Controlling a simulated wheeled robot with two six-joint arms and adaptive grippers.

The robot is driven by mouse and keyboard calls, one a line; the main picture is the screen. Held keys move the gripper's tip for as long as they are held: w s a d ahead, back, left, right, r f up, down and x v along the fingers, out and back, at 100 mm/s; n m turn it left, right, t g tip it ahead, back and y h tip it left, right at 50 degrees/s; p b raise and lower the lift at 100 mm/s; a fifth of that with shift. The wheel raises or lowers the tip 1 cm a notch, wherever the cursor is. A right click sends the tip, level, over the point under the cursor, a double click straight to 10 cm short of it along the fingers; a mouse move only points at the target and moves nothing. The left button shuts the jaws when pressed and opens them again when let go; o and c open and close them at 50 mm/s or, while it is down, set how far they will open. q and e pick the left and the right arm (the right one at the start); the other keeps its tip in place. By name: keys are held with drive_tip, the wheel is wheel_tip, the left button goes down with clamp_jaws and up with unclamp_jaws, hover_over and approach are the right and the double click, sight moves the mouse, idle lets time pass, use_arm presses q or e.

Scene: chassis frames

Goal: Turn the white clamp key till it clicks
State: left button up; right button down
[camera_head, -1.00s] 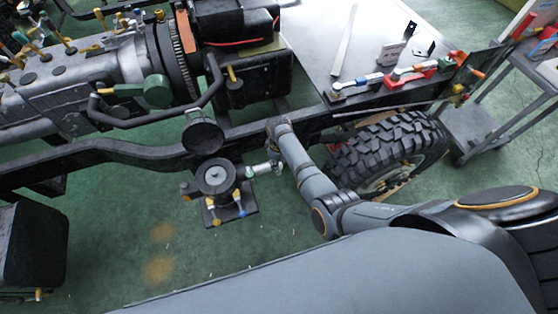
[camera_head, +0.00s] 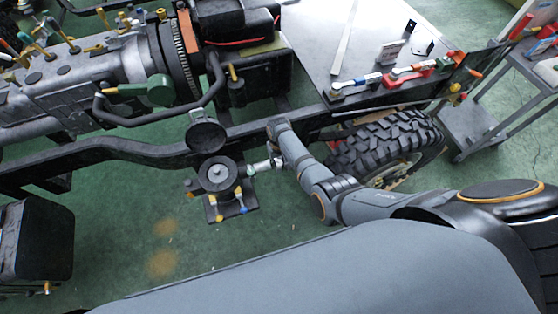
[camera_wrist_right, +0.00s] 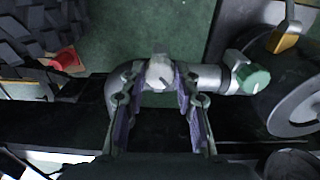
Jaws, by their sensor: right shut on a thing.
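The white clamp key (camera_wrist_right: 160,72) is a pale, faceted knob on a silver pipe fitting, in the upper middle of the right wrist view. My right gripper (camera_wrist_right: 158,86) is shut on it, with one finger pad on each side. The silver pipe (camera_wrist_right: 210,78) runs sideways behind the fingers. In the head view the pipe piece (camera_head: 264,164) shows beside my right wrist, but the key and fingertips are too small or hidden to make out. My left gripper is in neither view.
A green knob (camera_wrist_right: 252,78) sits on the pipe to the right of my fingers. The dark chassis rail (camera_head: 110,155) runs past my right arm. A knobbly tyre (camera_head: 385,145) stands close to the right of my arm. A grey worktop (camera_head: 345,35) holds tools behind.

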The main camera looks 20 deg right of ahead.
sight(279, 163)
idle(0.3)
drive_tip(key=c, duration=1)
unclamp_jaws()
wheel_tip(279, 163, up, 12)
drive_tip(key=shift+f, duration=0.1)
